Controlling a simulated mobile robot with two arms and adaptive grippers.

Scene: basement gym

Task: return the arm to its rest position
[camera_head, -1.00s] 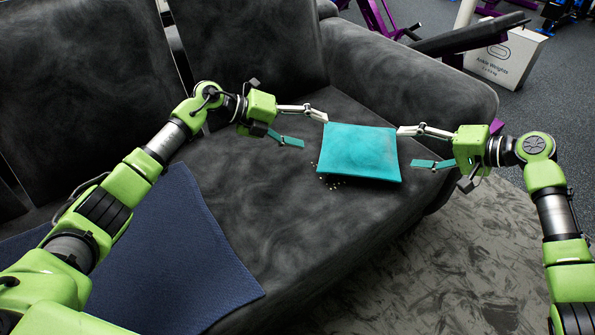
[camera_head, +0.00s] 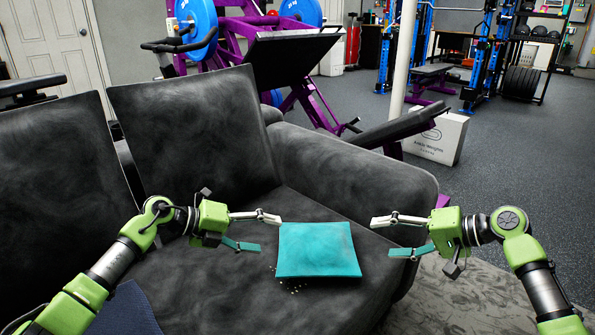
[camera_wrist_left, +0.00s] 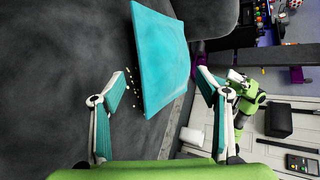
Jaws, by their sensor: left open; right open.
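A flat teal cushion (camera_head: 318,250) lies on the dark grey sofa seat; it also fills the upper middle of the left wrist view (camera_wrist_left: 162,55). My left gripper (camera_head: 268,234) is open and empty, its upper fingertip close to the cushion's upper left corner; I cannot tell whether they touch. In the left wrist view the two spread fingers of my left gripper (camera_wrist_left: 161,85) have nothing clamped between them. My right gripper (camera_head: 382,238) is open and empty, with a small gap to the cushion's right edge.
Pale crumbs (camera_head: 293,288) lie at the cushion's lower left. The sofa arm (camera_head: 350,165) rises behind it. A dark blue cloth (camera_head: 125,312) lies on the seat at lower left. An ankle weights box (camera_head: 436,138) and gym machines stand on the floor beyond.

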